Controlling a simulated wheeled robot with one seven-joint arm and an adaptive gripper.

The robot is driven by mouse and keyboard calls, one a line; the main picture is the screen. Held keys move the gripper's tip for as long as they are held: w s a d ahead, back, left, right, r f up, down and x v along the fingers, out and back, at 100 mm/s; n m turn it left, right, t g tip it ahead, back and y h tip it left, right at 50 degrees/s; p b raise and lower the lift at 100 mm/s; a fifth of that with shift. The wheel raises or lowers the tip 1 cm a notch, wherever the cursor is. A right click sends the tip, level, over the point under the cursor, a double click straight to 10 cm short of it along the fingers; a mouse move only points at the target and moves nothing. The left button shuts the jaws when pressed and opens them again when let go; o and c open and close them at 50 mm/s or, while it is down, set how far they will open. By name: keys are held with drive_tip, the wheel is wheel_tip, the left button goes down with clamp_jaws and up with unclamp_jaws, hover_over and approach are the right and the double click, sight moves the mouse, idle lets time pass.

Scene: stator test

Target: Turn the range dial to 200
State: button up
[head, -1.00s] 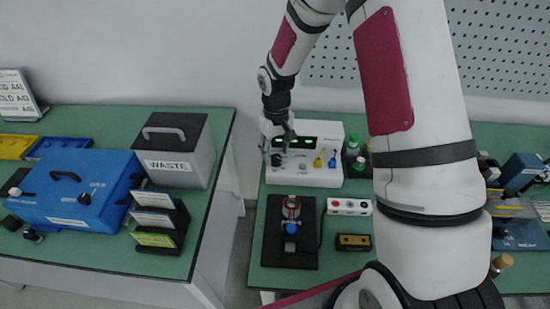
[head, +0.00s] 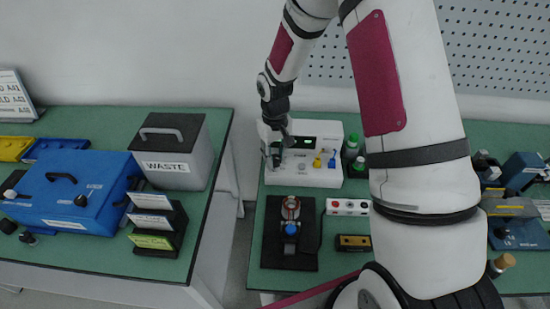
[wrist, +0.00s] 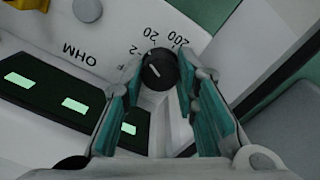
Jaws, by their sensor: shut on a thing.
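The range dial (wrist: 159,70) is a round black knob with a white pointer line. It sits on the white meter (wrist: 190,75), beside the printed marks 2, 20 and 200, which appear upside down in the wrist view. The pointer line slants; I cannot tell exactly which mark it meets. My gripper (wrist: 160,72) is shut on the dial, with a teal finger on each side. In the head view my gripper (head: 275,158) reaches down to the left end of the meter (head: 325,178) and hides the dial.
A black fixture (head: 290,255), a red-button box (head: 348,207) and green-capped bottles (head: 355,155) are close by. A waste bin (head: 172,150) stands on the left table.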

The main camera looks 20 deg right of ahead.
sight(275, 158)
drive_tip(key=m, duration=0.6)
drive_tip(key=shift+m, duration=0.4)
drive_tip(key=m, duration=0.6)
drive_tip(key=o, duration=0.8)
drive_tip(key=shift+o, duration=0.2)
drive_tip(key=shift+r, duration=0.1)
drive_tip(key=shift+r+p, duration=1)
drive_tip(key=shift+r, duration=1.95)
